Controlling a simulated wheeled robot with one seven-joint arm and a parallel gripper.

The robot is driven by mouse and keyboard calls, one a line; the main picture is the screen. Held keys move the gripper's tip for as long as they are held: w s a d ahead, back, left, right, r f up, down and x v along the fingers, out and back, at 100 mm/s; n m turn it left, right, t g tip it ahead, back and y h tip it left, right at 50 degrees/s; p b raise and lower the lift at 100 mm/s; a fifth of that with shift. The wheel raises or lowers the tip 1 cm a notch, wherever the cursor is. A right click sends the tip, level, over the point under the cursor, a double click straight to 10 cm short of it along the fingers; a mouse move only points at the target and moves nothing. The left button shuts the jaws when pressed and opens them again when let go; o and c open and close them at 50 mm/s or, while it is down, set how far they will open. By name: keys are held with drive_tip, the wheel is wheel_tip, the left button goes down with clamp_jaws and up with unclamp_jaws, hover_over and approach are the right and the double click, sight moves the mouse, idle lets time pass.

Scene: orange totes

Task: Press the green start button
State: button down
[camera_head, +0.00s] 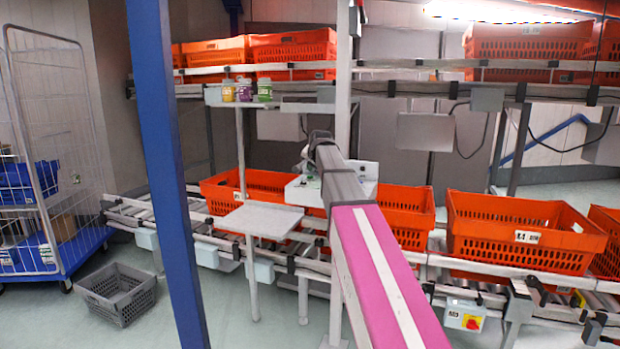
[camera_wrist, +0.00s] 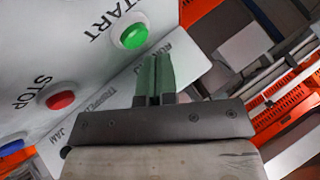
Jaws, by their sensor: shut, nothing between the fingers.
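The green start button (camera_wrist: 134,36) is a domed button on a white panel (camera_wrist: 85,62), below the printed word START, in the upper part of the wrist view. My gripper (camera_wrist: 156,58) is shut and empty. Its green-grey fingertips point up the picture, just below and right of the button. A gap shows between them and the button in the picture, but I cannot tell the depth. In the head view, a white box (camera_head: 364,178) stands behind the end of my arm. The button cannot be made out there.
A red button (camera_wrist: 60,100) marked STOP and a blue button (camera_wrist: 11,148) are on the same panel, to the lower left. Orange totes (camera_head: 520,237) line the conveyor on both sides. A small white table (camera_head: 262,220) stands left of my arm; a blue post (camera_head: 163,150) is further left.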

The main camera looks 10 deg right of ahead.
drive_tip(key=shift+r, duration=2.5)
